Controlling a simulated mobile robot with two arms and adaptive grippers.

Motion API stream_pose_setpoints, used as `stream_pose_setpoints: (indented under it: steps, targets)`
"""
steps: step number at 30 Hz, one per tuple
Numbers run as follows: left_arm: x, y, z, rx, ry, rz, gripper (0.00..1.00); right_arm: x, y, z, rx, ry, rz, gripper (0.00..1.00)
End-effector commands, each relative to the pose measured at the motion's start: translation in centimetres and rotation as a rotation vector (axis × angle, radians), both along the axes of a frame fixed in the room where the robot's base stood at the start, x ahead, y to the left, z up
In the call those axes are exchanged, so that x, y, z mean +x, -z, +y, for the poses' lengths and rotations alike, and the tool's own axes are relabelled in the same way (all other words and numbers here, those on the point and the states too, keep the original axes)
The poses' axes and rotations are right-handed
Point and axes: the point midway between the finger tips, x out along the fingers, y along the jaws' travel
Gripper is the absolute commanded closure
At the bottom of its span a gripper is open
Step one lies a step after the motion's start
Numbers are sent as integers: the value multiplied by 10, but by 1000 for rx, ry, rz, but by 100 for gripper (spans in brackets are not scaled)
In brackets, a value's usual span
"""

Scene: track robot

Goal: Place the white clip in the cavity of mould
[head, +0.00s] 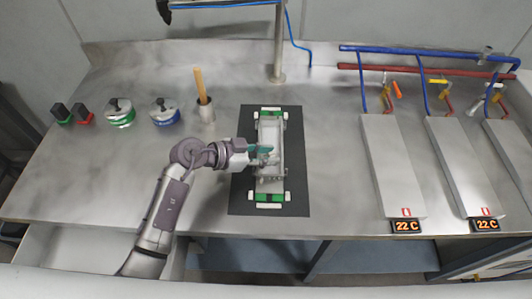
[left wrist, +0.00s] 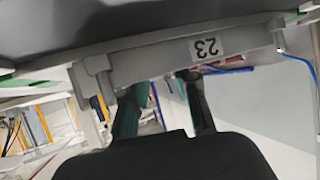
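The grey mould (head: 270,165) lies lengthwise on a dark mat (head: 295,200) in the middle of the bench. Green and white pieces sit at both its ends. Small white clips show at its corners, one of them at the front right (head: 288,196); I cannot tell which one the task means. My left gripper (head: 262,153) reaches in from the left over the mould's middle and hides part of it. In the left wrist view, its fingers (left wrist: 163,108) stand apart with background between them. A grey part labelled 23 (left wrist: 180,60) crosses in front of the tips. Contact is unclear. My right gripper is out of view.
A cup with a wooden handle (head: 205,110), a green round pot (head: 120,113) and a blue one (head: 165,112) stand left of the mat. Grey panels (head: 393,165) with 22 C displays lie right. A metal post (head: 278,50) rises behind.

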Motion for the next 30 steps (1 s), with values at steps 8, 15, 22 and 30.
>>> stream_pose_setpoints:
  steps: [8, 15, 22, 30]
  targets:
    - [-5, 19, 6, 26, -3, 36, 68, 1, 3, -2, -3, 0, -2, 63]
    - [-11, -2, 24, 27, -8, 35, 68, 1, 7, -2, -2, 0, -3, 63]
    - [-28, -30, 66, 24, -8, 28, 68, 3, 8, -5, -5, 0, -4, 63]
    - [-41, -53, 96, 17, -5, 24, 68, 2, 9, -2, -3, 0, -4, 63]
